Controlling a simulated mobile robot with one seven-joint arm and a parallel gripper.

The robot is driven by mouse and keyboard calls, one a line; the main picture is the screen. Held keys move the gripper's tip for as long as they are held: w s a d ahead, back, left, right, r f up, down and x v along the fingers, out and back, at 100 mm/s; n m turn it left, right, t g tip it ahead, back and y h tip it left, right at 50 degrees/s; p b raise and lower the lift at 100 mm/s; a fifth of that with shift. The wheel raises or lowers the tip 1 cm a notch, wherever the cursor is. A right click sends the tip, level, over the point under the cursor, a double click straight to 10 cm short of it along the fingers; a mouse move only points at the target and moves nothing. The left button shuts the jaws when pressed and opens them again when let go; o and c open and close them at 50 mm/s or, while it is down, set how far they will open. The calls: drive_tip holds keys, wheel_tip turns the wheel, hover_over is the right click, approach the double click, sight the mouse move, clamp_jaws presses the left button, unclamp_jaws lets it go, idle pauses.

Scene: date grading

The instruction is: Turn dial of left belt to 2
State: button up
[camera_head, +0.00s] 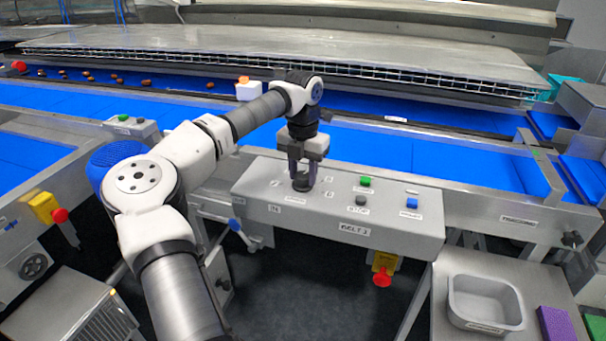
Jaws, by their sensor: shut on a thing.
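The label digits are too small to read surely. A blue belt (400,152) runs behind the box, and another blue belt (30,155) is at the left.
A green button (365,181), a black button (361,199) and a blue button (412,203) are on the box, right of the dial. A red emergency stop (382,278) hangs below. A grey tray (484,302) stands at the lower right, beside a purple block (556,323). Dates (118,80) lie on the far belt.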

drive_tip(key=n+b, duration=0.1)
drive_tip(key=n, duration=0.4)
drive_tip(key=shift+n, duration=0.3)
drive_tip(key=n+b, duration=0.1)
drive_tip(key=n, duration=0.5)
drive_tip(key=shift+b, duration=0.4)
drive_tip(key=n+b, duration=0.1)
drive_tip(key=n, duration=0.5)
drive_tip(key=shift+n+b, duration=0.3)
drive_tip(key=n+b, duration=0.1)
drive_tip(key=n, duration=0.4)
drive_tip(key=shift+n, duration=0.3)
drive_tip(key=o, duration=1)
